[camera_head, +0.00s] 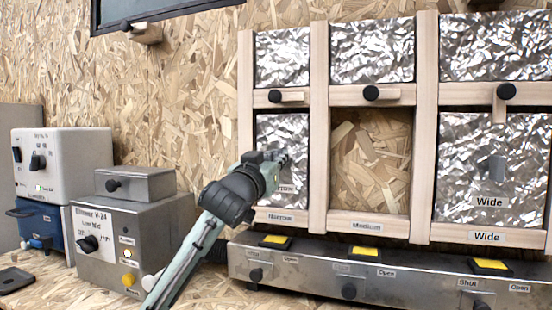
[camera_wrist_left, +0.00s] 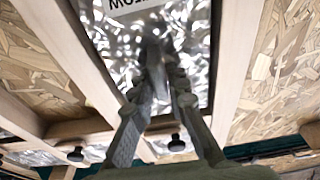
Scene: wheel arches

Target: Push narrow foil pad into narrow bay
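The narrow foil pad (camera_head: 283,132) is a crinkled silver panel in the narrow bay, the lower left opening of the wooden frame. It stands between the bay's two posts; how deep it sits I cannot tell. A label on its lower part is partly hidden by my left gripper (camera_head: 283,161). In the left wrist view the pad (camera_wrist_left: 190,50) fills the space between the posts, and the fingers of my left gripper (camera_wrist_left: 160,82) close around a grey tab on its face. The narrow bay's label (camera_head: 280,217) is on the rail below. My right gripper is not in view.
A wooden turn latch (camera_head: 291,97) lies level above the narrow bay. The medium bay (camera_head: 370,160) is empty, showing chipboard. The wide foil pad (camera_head: 470,150) stands at right, with its latch (camera_head: 500,106) hanging down. A metal switch box (camera_head: 400,283) runs below; grey devices (camera_head: 140,225) stand left.

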